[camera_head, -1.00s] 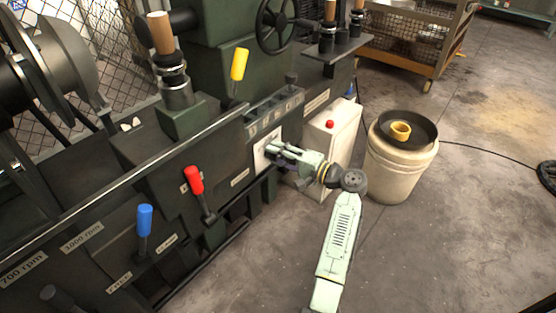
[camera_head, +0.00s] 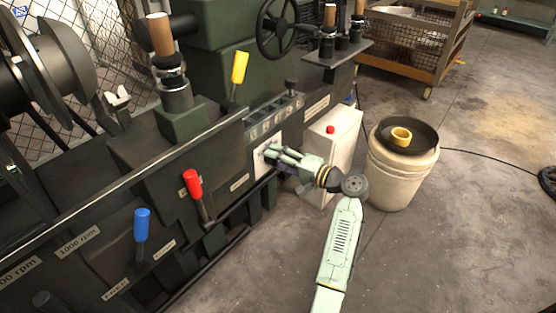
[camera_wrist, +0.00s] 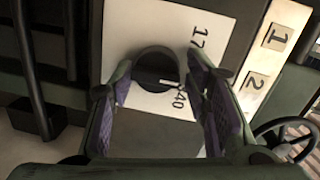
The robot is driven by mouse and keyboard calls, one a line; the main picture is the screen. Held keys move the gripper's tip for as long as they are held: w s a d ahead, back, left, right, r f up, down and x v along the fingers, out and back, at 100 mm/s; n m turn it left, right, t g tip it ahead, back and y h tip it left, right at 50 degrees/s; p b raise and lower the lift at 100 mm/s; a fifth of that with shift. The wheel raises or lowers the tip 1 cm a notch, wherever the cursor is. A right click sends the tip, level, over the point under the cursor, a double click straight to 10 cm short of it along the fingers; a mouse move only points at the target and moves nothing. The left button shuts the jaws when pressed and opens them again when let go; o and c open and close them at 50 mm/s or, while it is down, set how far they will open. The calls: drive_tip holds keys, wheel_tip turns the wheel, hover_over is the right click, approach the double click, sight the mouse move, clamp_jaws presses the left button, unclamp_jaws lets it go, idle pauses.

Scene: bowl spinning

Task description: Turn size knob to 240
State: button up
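The size knob (camera_wrist: 157,62) is a dark round knob on a white dial plate (camera_wrist: 118,32) in the wrist view. A pale mark shows at its lower right edge, close to a partly hidden number ending in "40". A number starting with "17" is at upper right. My gripper (camera_wrist: 160,70) is open, with its purple-padded fingers on either side of the knob. A gap shows at the right finger; contact at the left cannot be told. In the head view my gripper (camera_head: 270,153) is at the white plate on the machine front, largely hiding the knob.
A row of numbered switches (camera_head: 275,118) is above the plate. Yellow (camera_head: 239,67), red (camera_head: 193,184) and blue (camera_head: 141,226) levers stand to the left. A white box with a red button (camera_head: 330,129) and a bucket (camera_head: 402,175) are to the right. Open floor lies at lower right.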

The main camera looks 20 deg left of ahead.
drive_tip(key=shift+o, duration=1.1)
drive_tip(key=shift+f, duration=0.1)
drive_tip(key=v, duration=1.2)
